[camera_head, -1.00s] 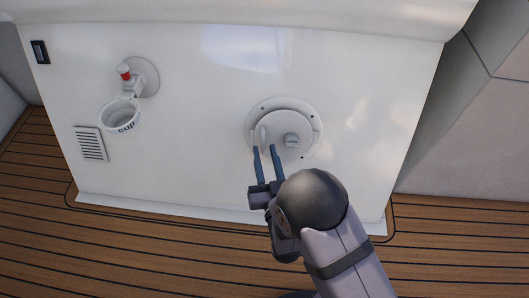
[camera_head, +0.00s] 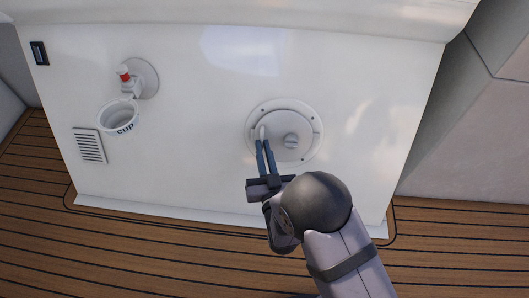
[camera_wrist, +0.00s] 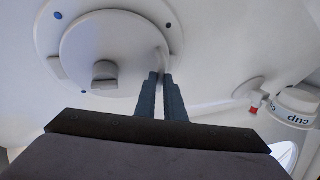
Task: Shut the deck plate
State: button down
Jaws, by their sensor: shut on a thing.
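The deck plate (camera_head: 297,122) is a round white disc within a ring on the white panel, right of the panel's middle in the head view. It also shows at the upper left of the wrist view (camera_wrist: 85,45). It has a small round knob (camera_head: 291,141) and a thin upright white handle (camera_head: 262,132) near its left edge. My gripper (camera_head: 264,145) is at the plate's lower left, its two dark fingers closed together on the lower part of the handle. The fingertips show close together at the handle in the wrist view (camera_wrist: 159,78). Whether the plate sits flush is hard to tell.
A white cup holder marked "cup" (camera_head: 119,115) and a fitting with a red band (camera_head: 125,74) stick out at the left. A vent grille (camera_head: 90,145) and a dark switch (camera_head: 39,53) are further left. The panel around the plate is clear, above a wooden deck (camera_head: 150,250).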

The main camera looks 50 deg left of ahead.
jog(key=shift+a+f, duration=0.1)
jog(key=shift+a, duration=0.4)
jog(key=shift+s, duration=0.1)
jog(key=c, duration=1.8)
grip_release()
jog(key=shift+c, duration=0.2)
jog(key=shift+d, duration=0.1)
jog(key=p+v, duration=0.2)
jog(key=v, duration=0.5)
jog(key=shift+p, duration=0.4)
jog(key=shift+d, duration=0.1)
